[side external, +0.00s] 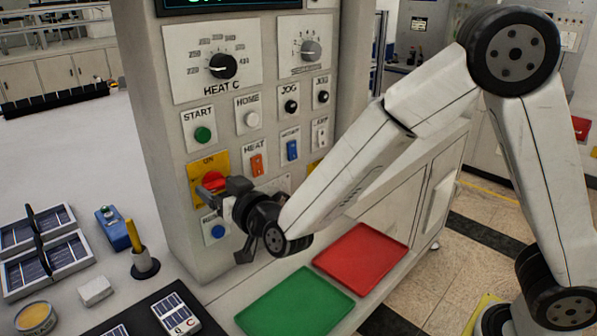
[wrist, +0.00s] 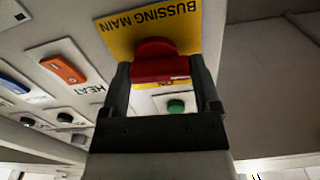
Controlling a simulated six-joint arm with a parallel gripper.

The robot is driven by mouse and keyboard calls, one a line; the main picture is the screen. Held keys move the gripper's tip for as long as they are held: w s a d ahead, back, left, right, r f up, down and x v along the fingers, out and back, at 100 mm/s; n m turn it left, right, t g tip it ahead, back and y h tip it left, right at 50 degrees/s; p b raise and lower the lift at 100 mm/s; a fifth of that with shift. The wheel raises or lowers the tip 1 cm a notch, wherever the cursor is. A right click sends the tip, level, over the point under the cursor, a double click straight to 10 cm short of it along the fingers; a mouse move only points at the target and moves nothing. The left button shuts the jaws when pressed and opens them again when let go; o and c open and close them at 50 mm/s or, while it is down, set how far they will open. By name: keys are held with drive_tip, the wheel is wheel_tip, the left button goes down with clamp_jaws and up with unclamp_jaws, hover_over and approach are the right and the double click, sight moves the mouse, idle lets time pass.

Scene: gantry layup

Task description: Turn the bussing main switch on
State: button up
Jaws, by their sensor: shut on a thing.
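The bussing main switch (side external: 212,180) is a red rotary knob on a yellow plate (side external: 194,171) marked ON at its top, on the grey control panel. In the wrist view, the red knob (wrist: 160,67) sits between the two dark fingers of my gripper (wrist: 164,78), one on each side, under the upside-down BUSSING MAIN lettering. My gripper also shows in the side view (side external: 224,187), reaching the knob from the right and shut on it. The gripper hides part of the plate and knob, so I cannot tell the knob's exact angle.
A green START button (side external: 203,134) is above the switch, an orange HEAT rocker (side external: 257,165) is to its right, and a blue button (side external: 217,231) is below. A green tray (side external: 295,304) and a red tray (side external: 362,260) lie on the bench below my arm.

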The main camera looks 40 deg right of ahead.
drive_tip(key=m, duration=0.3)
drive_tip(key=shift+m, duration=0.4)
drive_tip(key=m, duration=0.4)
drive_tip(key=shift+m, duration=0.3)
drive_tip(key=m, duration=0.4)
drive_tip(key=shift+d+r+m, duration=0.1)
drive_tip(key=shift+m, duration=2.2)
drive_tip(key=o, duration=1.1)
drive_tip(key=shift+s, duration=0.15)
drive_tip(key=shift+s, duration=3.8)
